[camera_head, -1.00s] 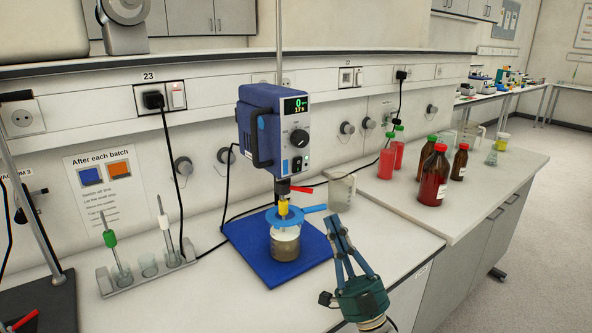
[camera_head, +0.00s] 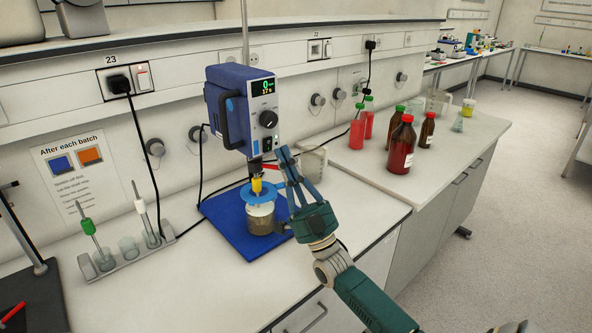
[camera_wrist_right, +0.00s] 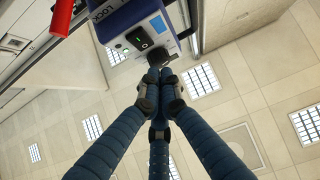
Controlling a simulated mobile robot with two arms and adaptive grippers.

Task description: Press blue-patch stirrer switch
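The blue overhead stirrer (camera_head: 221,90) stands over a jar (camera_head: 260,215) of brownish liquid with a blue ring around its top. Its display (camera_head: 262,86) reads 0 on the upper line. Below the knob (camera_head: 268,119) are a small blue patch (camera_head: 254,148) and a dark rocker switch (camera_head: 267,144). The right wrist view shows the blue patch (camera_wrist_right: 158,24) beside a dark switch with a green mark (camera_wrist_right: 138,40). My right gripper (camera_head: 285,152) is shut and empty, its fingertips just right of the stirrer's lower front. Contact cannot be told. My left gripper is out of view.
A red lever (camera_head: 262,167) sits below the stirrer head, and a glass beaker (camera_head: 313,162) stands behind my right gripper. A rack (camera_head: 130,262) with stirring rods is at left. Red and brown bottles (camera_head: 401,147) stand on the right bench.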

